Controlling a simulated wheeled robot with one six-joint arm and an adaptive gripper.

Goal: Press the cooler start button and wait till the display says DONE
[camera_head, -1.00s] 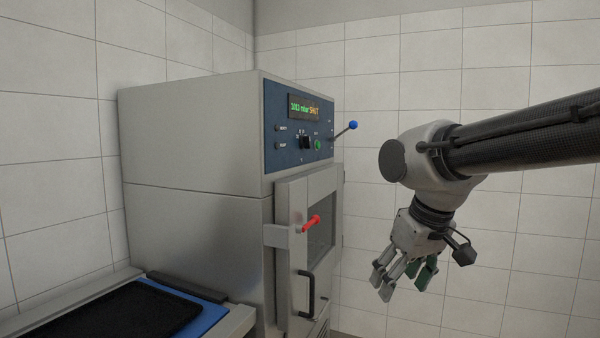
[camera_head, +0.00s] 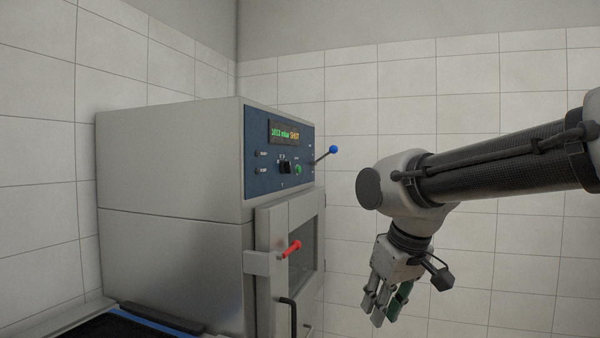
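The cooler (camera_head: 170,160) is a steel cabinet at the left with a blue control panel (camera_head: 258,181) on its upper front. Its display (camera_head: 284,132) shows green and orange text that reads like "1013 mbar SHUT". A round green button (camera_head: 298,169) sits on the panel, right of a black knob (camera_head: 285,167); its label is too small to read. My gripper (camera_head: 383,312) hangs fingers down to the right of the cooler, well apart from the panel and touching nothing. Its fingers show some spacing, but how far they are open is unclear.
A lever with a blue ball (camera_head: 333,149) sticks out beside the panel. The cooler's door (camera_head: 270,222) looks closed, with a red-handled latch (camera_head: 291,248) and a black handle (camera_head: 289,312). A dark tray (camera_head: 100,328) is at the lower left.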

